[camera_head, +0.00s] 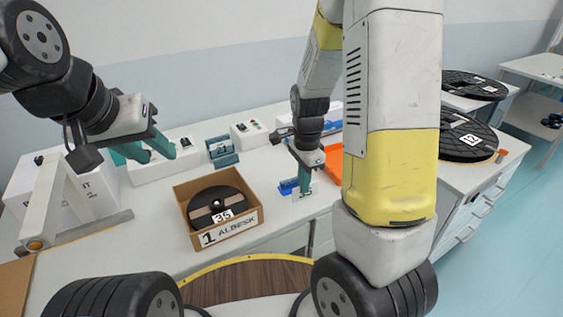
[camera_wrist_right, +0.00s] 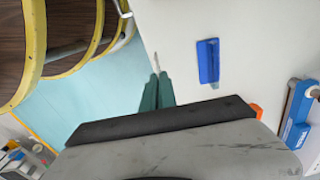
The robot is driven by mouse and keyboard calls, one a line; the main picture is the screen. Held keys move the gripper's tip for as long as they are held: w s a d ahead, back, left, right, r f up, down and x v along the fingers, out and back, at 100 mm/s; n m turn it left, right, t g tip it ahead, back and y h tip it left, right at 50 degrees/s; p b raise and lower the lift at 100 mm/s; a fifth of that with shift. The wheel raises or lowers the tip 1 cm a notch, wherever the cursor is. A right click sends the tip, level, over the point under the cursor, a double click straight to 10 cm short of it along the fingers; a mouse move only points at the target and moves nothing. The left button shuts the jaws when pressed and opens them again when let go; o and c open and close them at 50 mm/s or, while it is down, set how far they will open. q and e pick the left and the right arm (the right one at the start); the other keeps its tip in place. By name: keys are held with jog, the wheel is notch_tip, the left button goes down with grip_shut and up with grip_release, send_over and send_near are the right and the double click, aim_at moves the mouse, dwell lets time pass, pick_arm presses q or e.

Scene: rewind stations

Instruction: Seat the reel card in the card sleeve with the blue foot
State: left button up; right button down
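My right gripper (camera_head: 304,181) is over the table, right of the cardboard box. It is shut on a small white card (camera_head: 303,193), which I take for the reel card; in the right wrist view the card (camera_wrist_right: 156,61) shows nearly edge-on between the teal fingertips (camera_wrist_right: 157,80). The blue foot (camera_head: 287,187) of the card sleeve stands on the table just left of the card. In the right wrist view the blue foot (camera_wrist_right: 208,61) lies to the right of the fingers, apart from the card. My left gripper (camera_head: 158,156) is open and empty above the table's left side.
A cardboard box (camera_head: 232,236) marked "1 ALBESK" holds a black reel (camera_head: 213,203). Teal and white devices (camera_head: 222,150) stand behind it. An orange tray (camera_head: 334,163) lies right of the sleeve. Black reels (camera_head: 467,140) lie on the right-hand cabinet. The white table around the blue foot is clear.

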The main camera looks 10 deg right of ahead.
jog(key=w, duration=0.7)
jog(key=w+a+f, duration=0.1)
jog(key=w, duration=0.2)
jog(key=shift+w, duration=0.2)
jog(key=shift+w+f, duration=0.2)
jog(key=shift+f, duration=0.1)
notch_tip(320, 180, down, 3)
jog(key=shift+s+r, duration=0.1)
jog(key=shift+r, duration=0.05)
jog(key=shift+f, duration=0.25)
jog(key=shift+r, duration=0.1)
